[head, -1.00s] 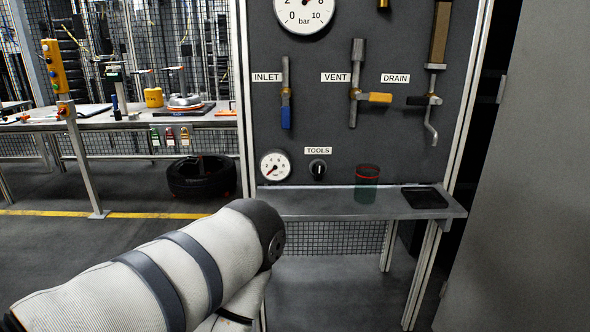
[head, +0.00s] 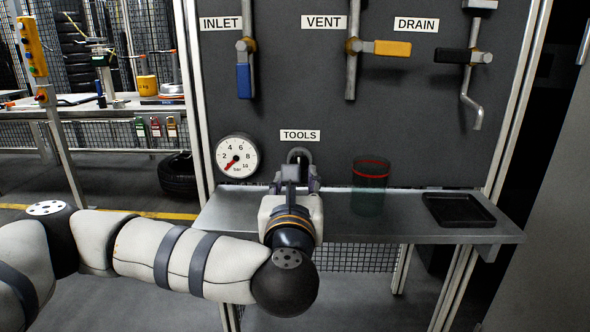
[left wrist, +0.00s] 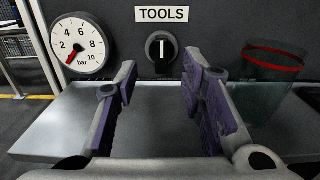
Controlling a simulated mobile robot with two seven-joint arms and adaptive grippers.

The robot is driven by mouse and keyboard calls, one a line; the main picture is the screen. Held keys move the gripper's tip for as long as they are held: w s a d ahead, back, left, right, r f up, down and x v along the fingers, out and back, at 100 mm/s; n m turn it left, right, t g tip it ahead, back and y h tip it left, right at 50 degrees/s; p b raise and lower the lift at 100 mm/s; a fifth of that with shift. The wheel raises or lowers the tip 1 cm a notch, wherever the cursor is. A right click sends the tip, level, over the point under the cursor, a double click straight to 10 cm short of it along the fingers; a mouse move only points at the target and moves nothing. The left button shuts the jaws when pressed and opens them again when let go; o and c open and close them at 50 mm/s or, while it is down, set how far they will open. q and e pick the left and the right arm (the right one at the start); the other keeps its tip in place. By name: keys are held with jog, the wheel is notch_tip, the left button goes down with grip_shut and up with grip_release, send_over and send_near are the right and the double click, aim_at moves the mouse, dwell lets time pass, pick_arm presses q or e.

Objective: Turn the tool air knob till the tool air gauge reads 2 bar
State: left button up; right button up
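The tool air knob (left wrist: 161,48) is a round black knob with a white mark pointing straight up, under the TOOLS label (head: 300,136). My right gripper is not in view.
A steel shelf (head: 400,222) runs below the panel. On it stand a clear cup with a red rim (head: 370,188) and a black tray (head: 459,210). INLET, VENT and DRAIN valves with blue (head: 243,81), yellow (head: 392,48) and black (head: 454,55) handles are above.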

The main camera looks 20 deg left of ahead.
aim_at(299, 162)
pick_arm(q)
jog(key=x, duration=0.9)
jog(key=shift+d+f, duration=0.1)
grip_shut()
